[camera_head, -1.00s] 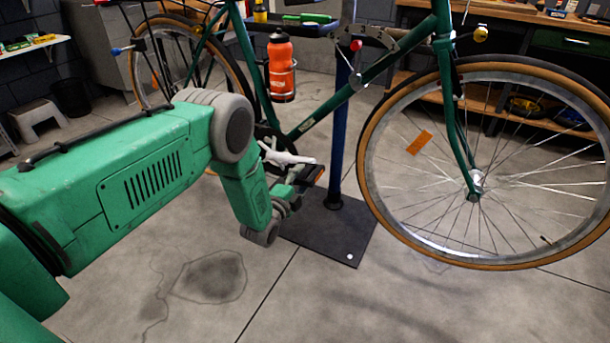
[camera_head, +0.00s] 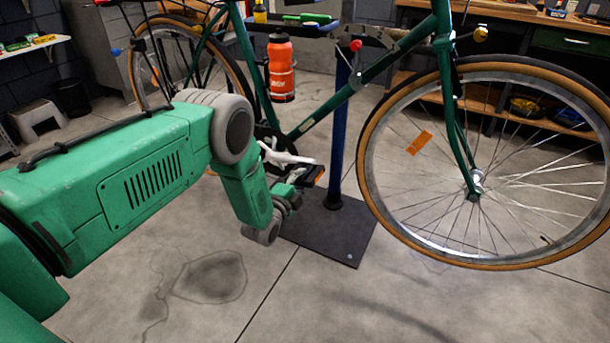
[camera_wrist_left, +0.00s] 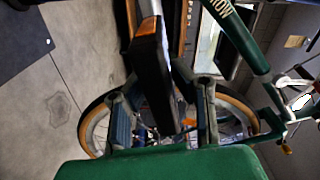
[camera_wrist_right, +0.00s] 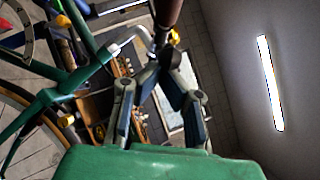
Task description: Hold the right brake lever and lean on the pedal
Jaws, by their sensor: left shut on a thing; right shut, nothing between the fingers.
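The pedal (camera_head: 314,173), black with an orange reflector, sits at the end of the pale crank (camera_head: 285,155) low on the green bike. My left gripper (camera_head: 292,185) is shut on it. In the left wrist view the pedal (camera_wrist_left: 152,75) runs between the two fingers (camera_wrist_left: 165,98), its orange strip facing up in the picture. In the right wrist view, a brown handlebar grip (camera_wrist_right: 168,14) and a silver brake lever (camera_wrist_right: 130,40) show at the top. My right gripper (camera_wrist_right: 162,66) is shut and empty, its tips close below them. Whether they touch is unclear.
The bike hangs on a blue stand post (camera_head: 338,150) with a dark base plate (camera_head: 330,240). The front wheel (camera_head: 365,150) fills the right side. An orange bottle (camera_head: 281,68) is on the frame. A stool (camera_head: 38,115) stands far left. The floor in front is clear.

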